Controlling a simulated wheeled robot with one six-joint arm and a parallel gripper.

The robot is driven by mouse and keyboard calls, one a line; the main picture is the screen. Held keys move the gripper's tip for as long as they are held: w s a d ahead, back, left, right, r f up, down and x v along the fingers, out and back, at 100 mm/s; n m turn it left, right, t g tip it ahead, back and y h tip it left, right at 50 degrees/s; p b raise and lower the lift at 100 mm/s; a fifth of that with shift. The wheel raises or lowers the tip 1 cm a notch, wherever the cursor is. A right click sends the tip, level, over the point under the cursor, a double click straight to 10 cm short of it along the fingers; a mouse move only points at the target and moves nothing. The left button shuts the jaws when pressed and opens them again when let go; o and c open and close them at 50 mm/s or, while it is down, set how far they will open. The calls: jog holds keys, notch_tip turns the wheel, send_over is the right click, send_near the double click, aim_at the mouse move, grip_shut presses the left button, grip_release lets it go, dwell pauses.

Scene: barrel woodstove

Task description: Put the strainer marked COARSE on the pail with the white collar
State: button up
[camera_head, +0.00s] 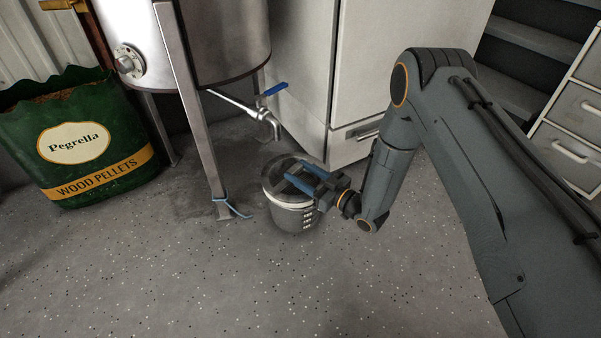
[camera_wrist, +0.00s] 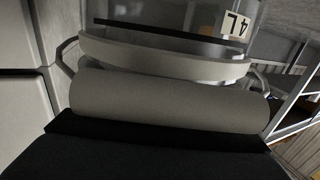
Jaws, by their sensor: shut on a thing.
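The pail (camera_head: 291,218) stands on the floor under the tank's tap, with a pale collar (camera_head: 272,197) around its top. A dark round piece (camera_head: 287,165), which looks like the strainer, lies over the pail's mouth; I cannot read any COARSE mark on it. My gripper (camera_head: 306,181) reaches in from the right at the pail's top and is shut on this piece. Whether the strainer is fully seated cannot be told.
A steel tank (camera_head: 222,40) on legs stands behind, its tap (camera_head: 262,113) with a blue lever above the pail. A green wood pellet bag (camera_head: 75,140) stands left. A white cabinet (camera_head: 300,75) stands behind. The front floor is clear.

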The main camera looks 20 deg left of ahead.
aim_at(319, 187)
jog(key=shift+f, duration=0.6)
dwell(0.3)
jog(key=o, duration=1.6)
jog(key=shift+s+f, duration=0.1)
jog(key=shift+f, duration=0.05)
jog(key=shift+p+v, duration=0.95)
jog(key=shift+v, duration=1.65)
jog(key=shift+s+d+r+p, duration=0.2)
jog(key=shift+d+p, duration=0.15)
jog(key=shift+d, duration=0.5)
